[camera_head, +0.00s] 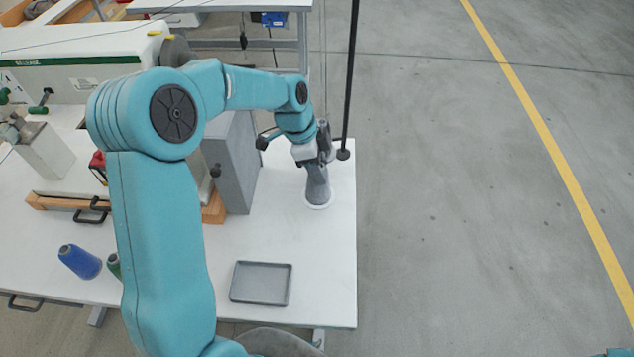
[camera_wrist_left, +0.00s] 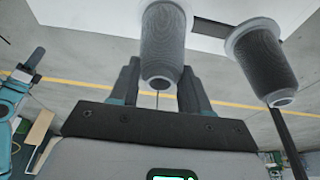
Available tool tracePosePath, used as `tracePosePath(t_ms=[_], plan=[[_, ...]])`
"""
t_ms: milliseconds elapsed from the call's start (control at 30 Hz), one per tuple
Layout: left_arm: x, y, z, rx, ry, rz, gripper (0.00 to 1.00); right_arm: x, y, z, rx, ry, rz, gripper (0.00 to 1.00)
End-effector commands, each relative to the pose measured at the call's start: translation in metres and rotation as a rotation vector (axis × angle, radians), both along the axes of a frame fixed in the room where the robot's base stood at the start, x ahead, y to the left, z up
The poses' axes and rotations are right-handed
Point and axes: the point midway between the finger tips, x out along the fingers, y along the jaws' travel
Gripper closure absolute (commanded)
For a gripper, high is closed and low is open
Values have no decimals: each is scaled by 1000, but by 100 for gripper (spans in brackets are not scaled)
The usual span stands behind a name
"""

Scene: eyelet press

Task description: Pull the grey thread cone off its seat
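A grey thread cone (camera_head: 317,187) stands upright on a white round base at the right edge of the white table. My left gripper (camera_head: 312,158) is over the top of this cone and hides part of it. In the left wrist view two grey cones show, upside down in the picture. The nearer-to-centre cone (camera_wrist_left: 162,48) has its narrow end between the spread fingers of my left gripper (camera_wrist_left: 160,85), with gaps beside it. The other cone (camera_wrist_left: 265,62) stands to the right, clear of the fingers. A teal arm (camera_wrist_left: 12,105), seemingly my right, shows at the left; its gripper is unclear.
A black pole (camera_head: 350,80) stands close to the right of my gripper. A grey box (camera_head: 233,160) is on its left. A grey tray (camera_head: 261,284) lies in front, with a blue cone (camera_head: 79,261) at the left. Open floor lies right of the table.

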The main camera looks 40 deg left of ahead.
Motion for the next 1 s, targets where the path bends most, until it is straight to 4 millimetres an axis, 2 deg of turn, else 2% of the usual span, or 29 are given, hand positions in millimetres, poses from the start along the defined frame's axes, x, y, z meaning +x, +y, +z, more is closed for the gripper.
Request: tracePosePath(t_ms=[33, 67, 1000], plan=[[0, 0, 0, 0, 1, 0, 79, 0, 0, 0, 0, 0, 0, 100], [0, 0, 0, 0, 1, 0, 85, 0, 0, 0, 0, 0, 0, 100], [0, 0, 12, 0, 0, 0, 85, 0, 0, 6, 0, 0, 0, 100]])
